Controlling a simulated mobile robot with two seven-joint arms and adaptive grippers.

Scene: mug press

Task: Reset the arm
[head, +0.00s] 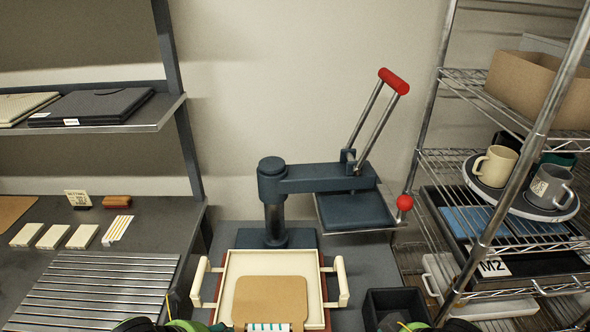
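The blue-grey press (275,185) stands at the middle back on a post. Its lever is raised, with a red grip (394,81) up and to the right. Its upper plate (352,210) is swung out to the right, clear of the cream pad (240,265) in front of the post. A tan sheet (270,297) lies on the pad. A white item with teal stripes (268,328) shows at its front, cut by the bottom edge. Only black and green parts of my arms show at the bottom left and right. Neither gripper's fingers are visible.
A red ball knob (405,202) sits right of the upper plate, close to the wire rack (470,160) holding mugs. A dark open bin (395,305) is at front right. A slatted metal surface (95,290) and white blocks lie on the left bench.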

